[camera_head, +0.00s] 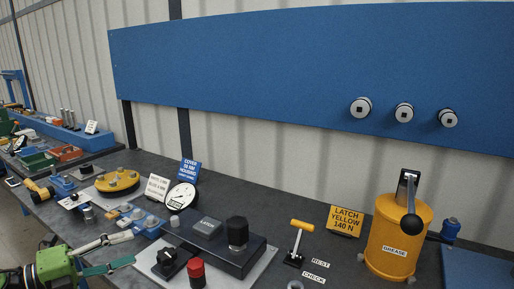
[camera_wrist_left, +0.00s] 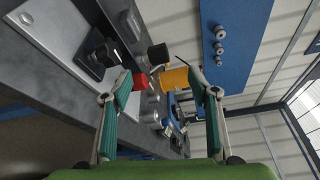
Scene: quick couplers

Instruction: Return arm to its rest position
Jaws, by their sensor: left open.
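My left gripper (camera_head: 134,249) comes in at the lower left of the head view, with a green body and two slim green-padded fingers. Its fingers are spread apart and nothing is between them. It is over the front of the bench, left of the pale plate (camera_head: 262,262) with the dark latch block. In the left wrist view the same open gripper (camera_wrist_left: 160,77) frames the bench behind it: a red knob (camera_wrist_left: 139,81) and the yellow grease drum (camera_wrist_left: 174,78) show between the fingers, farther off. My right gripper is not in view.
On the plate stand a red knob (camera_head: 196,274) and a black knob (camera_head: 238,232). The yellow grease drum (camera_head: 396,240) stands at the right, beside a yellow T-handle (camera_head: 302,226). A blue board (camera_head: 270,75) with round couplers is on the wall. Small fixtures crowd the bench's left.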

